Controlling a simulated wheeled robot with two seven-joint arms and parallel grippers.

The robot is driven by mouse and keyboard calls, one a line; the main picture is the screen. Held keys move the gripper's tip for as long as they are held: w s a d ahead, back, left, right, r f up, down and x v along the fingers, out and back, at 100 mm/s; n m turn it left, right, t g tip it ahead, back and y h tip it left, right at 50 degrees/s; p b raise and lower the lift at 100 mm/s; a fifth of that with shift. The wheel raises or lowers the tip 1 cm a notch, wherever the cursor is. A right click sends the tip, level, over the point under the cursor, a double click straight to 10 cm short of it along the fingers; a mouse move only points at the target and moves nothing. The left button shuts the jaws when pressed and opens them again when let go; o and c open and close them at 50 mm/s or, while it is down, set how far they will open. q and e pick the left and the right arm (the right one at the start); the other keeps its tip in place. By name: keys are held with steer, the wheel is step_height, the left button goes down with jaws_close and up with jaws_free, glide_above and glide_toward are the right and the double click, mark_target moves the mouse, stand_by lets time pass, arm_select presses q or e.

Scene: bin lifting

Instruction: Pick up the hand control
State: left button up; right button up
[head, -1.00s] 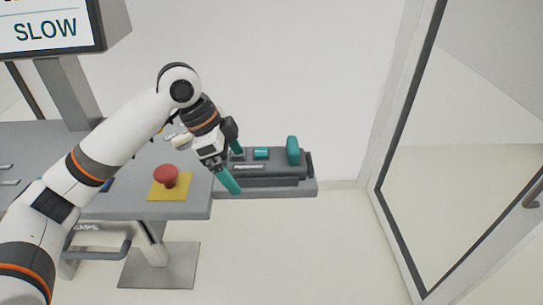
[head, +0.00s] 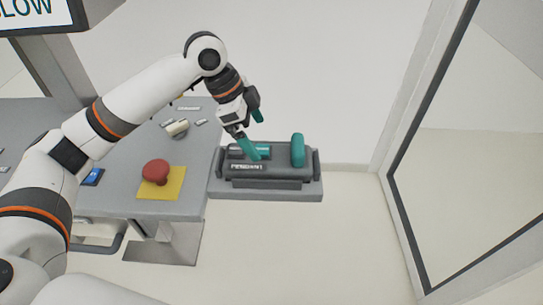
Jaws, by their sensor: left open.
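The hand control (head: 270,172) appears to be the dark grey unit lying in a cradle on a small grey shelf (head: 222,188) at the desk's right end. My left gripper (head: 254,133) is open, with teal fingers pointing down over the left part of the unit. One fingertip overlaps the unit's teal part in the picture; I cannot tell whether they touch. The gripper holds nothing. My right gripper is out of view.
A red mushroom button (head: 157,171) on a yellow plate stands on the grey desk (head: 120,180), left of the shelf. A pale lever (head: 178,128) sits farther back. A screen (head: 35,12) is at upper left. A glass door (head: 470,130) stands at right. Open floor lies in front.

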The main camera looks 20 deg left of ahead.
mark_target(268, 151)
arm_select(q)
steer(key=p+x, duration=0.1)
steer(key=x, duration=0.4)
steer(key=shift+d+p, duration=0.15)
steer(key=shift+p, duration=0.25)
steer(key=shift+d+f, duration=0.1)
steer(key=shift+f, duration=0.2)
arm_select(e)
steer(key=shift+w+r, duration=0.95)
arm_select(q)
steer(key=shift+c, duration=0.3)
steer(key=c, duration=1.2)
steer(key=shift+w+r, duration=0.15)
steer(key=shift+c, duration=0.6)
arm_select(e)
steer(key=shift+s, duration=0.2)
